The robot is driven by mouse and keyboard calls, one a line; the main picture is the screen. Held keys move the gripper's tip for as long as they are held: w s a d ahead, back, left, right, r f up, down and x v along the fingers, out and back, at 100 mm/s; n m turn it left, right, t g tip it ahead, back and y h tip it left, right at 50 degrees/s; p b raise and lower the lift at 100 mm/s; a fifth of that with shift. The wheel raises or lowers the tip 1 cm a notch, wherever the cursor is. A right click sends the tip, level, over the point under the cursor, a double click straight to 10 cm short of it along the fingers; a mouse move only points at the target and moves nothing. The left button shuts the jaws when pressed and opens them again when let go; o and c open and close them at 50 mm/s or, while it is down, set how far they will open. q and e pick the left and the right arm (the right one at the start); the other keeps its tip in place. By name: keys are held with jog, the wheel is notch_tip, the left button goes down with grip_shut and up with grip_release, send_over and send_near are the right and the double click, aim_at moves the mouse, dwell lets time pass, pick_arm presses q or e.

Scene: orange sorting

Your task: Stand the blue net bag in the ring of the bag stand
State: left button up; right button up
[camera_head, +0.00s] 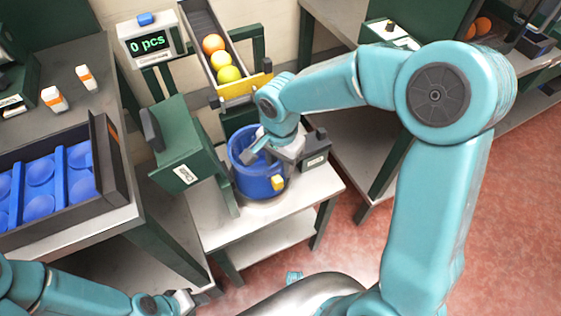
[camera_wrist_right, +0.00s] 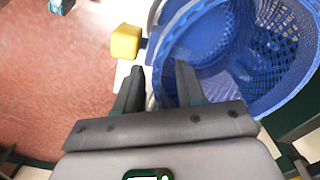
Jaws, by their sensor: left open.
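The blue net bag (camera_head: 250,187) stands upright and open-mouthed on the small grey table. A yellow block (camera_head: 278,183) is at its side and also shows in the right wrist view (camera_wrist_right: 126,42). The bag (camera_wrist_right: 285,35) fills the upper right there. My right gripper (camera_wrist_right: 160,75) has its fingers apart, with the blue rim edge between or just beyond them; contact is unclear. In the head view my right gripper (camera_head: 270,150) is over the bag's mouth and hides part of it. The stand's ring cannot be told apart. My left gripper (camera_head: 185,301) is open, low, away from the bag.
A green labelled panel (camera_head: 187,155) stands left of the bag, a dark labelled block (camera_head: 315,152) right. Above is a chute (camera_head: 202,25) with several orange and yellow balls and a yellow gate (camera_head: 240,90). A counter (camera_head: 150,42) reads 0 pcs. A blue-celled tray (camera_head: 113,160) lies left.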

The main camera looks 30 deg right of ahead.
jog(key=shift+r+p, duration=2.4)
jog(key=shift+r, duration=1.25)
jog(key=shift+f, duration=0.1)
